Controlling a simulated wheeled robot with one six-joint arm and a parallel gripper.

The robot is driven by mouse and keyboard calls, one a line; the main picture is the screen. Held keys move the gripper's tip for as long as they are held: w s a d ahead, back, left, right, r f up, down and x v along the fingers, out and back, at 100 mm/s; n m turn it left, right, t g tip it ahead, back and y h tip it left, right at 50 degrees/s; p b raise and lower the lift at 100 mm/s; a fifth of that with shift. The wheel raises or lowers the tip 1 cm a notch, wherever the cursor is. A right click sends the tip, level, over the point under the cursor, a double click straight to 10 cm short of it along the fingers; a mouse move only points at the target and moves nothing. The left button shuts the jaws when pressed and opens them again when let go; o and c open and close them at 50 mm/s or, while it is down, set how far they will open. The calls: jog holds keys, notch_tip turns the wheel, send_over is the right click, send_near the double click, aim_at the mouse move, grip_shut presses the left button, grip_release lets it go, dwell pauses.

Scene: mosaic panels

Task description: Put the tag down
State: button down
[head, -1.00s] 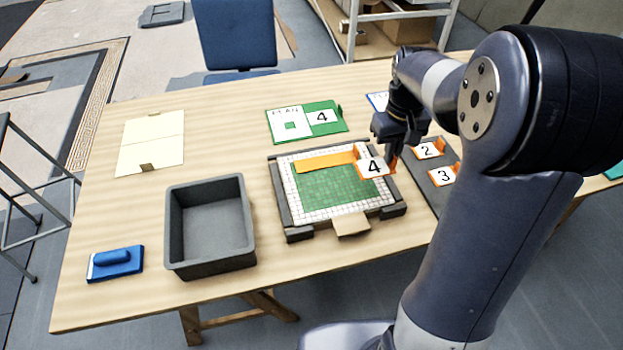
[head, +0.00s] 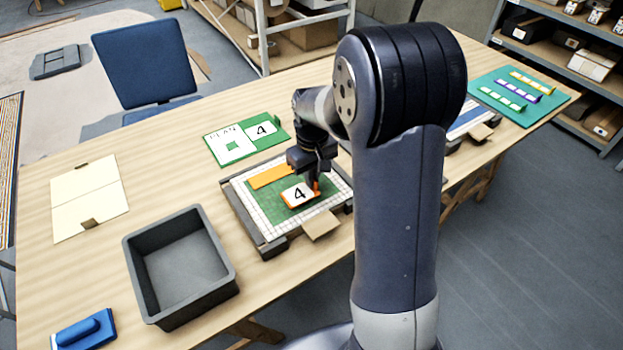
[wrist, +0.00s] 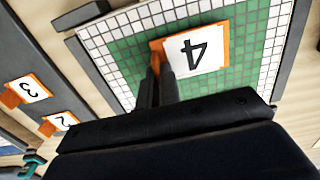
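The white tag with a black 4 and an orange edge (head: 299,194) is over the green field of the mosaic panel (head: 262,212). It also shows in the wrist view (wrist: 198,52), upside down in the picture. My gripper (wrist: 158,72) is shut on the orange tab at the tag's side; it shows in the head view (head: 316,186) too. The tag lies roughly flat over green tiles; whether it touches them I cannot tell. The panel has a white tiled border and sits in a dark frame.
An orange strip (head: 271,176) lies along the panel's far side. A green plan board (head: 275,134) with another 4 is behind. A grey bin (head: 130,262) and blue float (head: 84,330) are left.

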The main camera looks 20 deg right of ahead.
jog(key=shift+f, duration=0.6)
jog(key=shift+f, duration=0.1)
jog(key=shift+f, duration=0.15)
jog(key=c, duration=1.6)
grip_release()
notch_tip(320, 180, up, 13)
jog(key=shift+f, duration=0.2)
